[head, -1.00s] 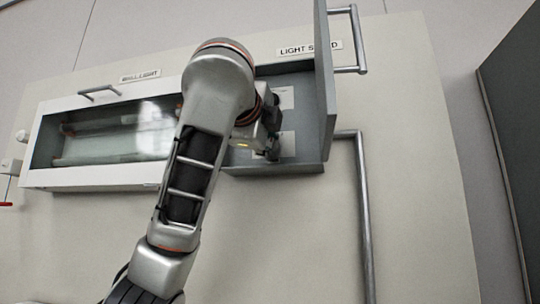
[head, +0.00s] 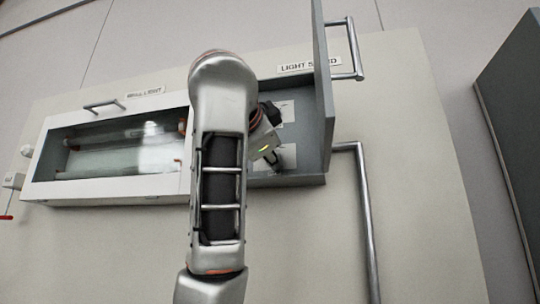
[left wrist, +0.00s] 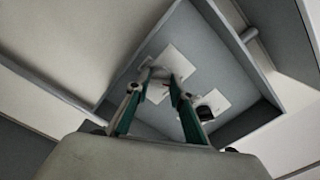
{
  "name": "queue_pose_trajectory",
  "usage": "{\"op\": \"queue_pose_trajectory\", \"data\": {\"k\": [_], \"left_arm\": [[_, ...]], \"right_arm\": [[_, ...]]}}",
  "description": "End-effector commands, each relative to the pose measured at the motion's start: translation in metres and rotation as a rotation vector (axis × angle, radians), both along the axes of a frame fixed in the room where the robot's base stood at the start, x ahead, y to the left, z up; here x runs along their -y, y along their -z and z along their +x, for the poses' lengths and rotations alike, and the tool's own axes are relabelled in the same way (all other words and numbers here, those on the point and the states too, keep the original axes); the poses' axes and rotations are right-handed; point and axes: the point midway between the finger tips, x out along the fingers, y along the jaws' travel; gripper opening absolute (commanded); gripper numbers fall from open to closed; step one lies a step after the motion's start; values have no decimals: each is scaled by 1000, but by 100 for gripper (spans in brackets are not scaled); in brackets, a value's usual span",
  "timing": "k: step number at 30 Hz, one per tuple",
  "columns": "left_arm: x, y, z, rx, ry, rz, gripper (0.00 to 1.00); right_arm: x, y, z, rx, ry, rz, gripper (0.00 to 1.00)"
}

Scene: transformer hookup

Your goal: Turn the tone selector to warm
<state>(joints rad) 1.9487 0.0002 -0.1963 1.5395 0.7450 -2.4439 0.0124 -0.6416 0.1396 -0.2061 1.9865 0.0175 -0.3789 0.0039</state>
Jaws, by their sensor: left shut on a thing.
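An open grey box (head: 311,163) on the wall panel holds several white plates, one of them a pale plate (left wrist: 178,62) in the left wrist view. My left gripper (head: 274,158) reaches inside it. In the left wrist view, my left gripper's fingertips (left wrist: 155,82) close around a small grey knob (left wrist: 157,73) at a white plate. The knob is mostly hidden by the fingers, and no tone marking is readable. A black part (left wrist: 204,112) stands on another white plate beside the right finger. My right gripper is in neither view.
The box's open door (head: 322,75) stands out on the right with a metal handle (head: 354,50). A glass-fronted case (head: 113,188) lies to the left. A metal pipe (head: 366,215) runs down the panel. A red-handled switch (head: 10,190) sits at far left.

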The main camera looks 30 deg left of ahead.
Motion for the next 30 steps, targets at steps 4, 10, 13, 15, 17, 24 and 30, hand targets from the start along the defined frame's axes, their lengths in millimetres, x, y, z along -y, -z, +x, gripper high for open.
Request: {"op": "queue_pose_trajectory", "data": {"k": [4,10,13,15,17,24,30], "left_arm": [[1,3,2,-1,-1,-16,1],[1,3,2,0,-1,-21,1],[0,3,2,0,-2,-21,1],[0,3,2,-1,-2,-20,1],[0,3,2,-1,-2,-20,30],[0,2,1,3,-1,-21,39],[2,1,-3,4,0,-21,39]], "right_arm": [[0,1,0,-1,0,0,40],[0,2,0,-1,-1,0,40],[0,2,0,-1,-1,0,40],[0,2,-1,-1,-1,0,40],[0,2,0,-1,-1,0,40],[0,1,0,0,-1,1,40],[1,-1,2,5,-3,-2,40]]}}
